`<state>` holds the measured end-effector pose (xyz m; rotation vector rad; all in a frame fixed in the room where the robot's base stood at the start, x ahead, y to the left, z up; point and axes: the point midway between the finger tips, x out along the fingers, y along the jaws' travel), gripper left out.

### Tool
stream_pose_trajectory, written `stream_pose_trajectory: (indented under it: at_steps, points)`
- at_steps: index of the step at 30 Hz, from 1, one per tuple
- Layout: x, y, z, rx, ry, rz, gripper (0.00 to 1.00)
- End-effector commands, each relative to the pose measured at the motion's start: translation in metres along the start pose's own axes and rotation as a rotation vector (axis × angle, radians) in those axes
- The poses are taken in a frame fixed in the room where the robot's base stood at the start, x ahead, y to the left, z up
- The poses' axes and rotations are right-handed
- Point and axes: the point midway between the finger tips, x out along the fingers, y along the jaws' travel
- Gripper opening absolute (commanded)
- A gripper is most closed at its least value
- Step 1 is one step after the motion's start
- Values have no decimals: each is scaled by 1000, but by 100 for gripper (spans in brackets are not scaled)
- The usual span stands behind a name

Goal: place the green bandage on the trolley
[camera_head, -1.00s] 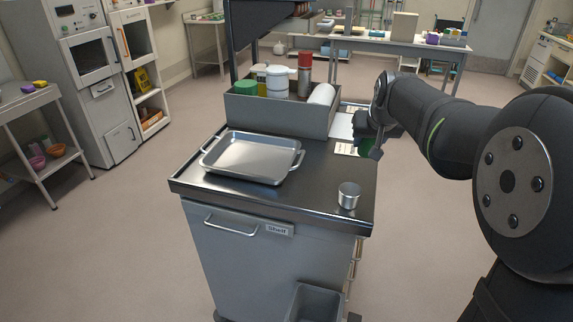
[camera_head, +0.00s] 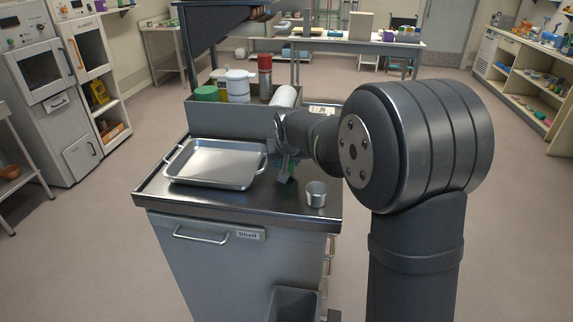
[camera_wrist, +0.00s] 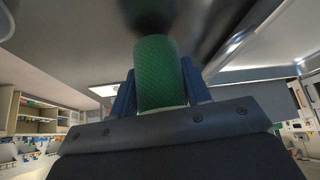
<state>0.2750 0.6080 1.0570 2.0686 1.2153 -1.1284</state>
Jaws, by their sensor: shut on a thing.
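The green bandage (camera_wrist: 161,75) is a textured green roll, held between the two fingers of my gripper (camera_wrist: 160,90) in the wrist view. In the head view my gripper (camera_head: 286,168) is over the right half of the trolley top, just right of the metal tray, and a little of the green bandage (camera_head: 284,178) shows at its tips. My arm hides part of it. I cannot tell whether the bandage touches the top. The trolley (camera_head: 235,208) is grey with a dark top and a "Shelf" label on its front.
A shallow metal tray (camera_head: 215,163) fills the top's left side. A small metal cup (camera_head: 316,194) stands near the front right. A grey bin (camera_head: 235,120) with bottles, a green-lidded jar and a white roll (camera_head: 285,96) stands along the back. Bare top lies in front of the tray.

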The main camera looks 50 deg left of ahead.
Motion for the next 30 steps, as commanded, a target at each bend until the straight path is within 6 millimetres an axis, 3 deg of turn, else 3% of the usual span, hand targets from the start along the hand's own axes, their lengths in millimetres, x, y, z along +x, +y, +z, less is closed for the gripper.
stream_pose_trajectory:
  at_steps: [3,13,14,17,26,30]
  points:
    - [10,0,7,0,0,0,21]
    - [13,0,8,1,-1,0,21]
    - [13,0,9,1,-1,0,46]
    - [13,0,8,1,0,0,65]
    - [12,0,8,1,0,0,65]
    - [1,0,6,1,2,0,65]
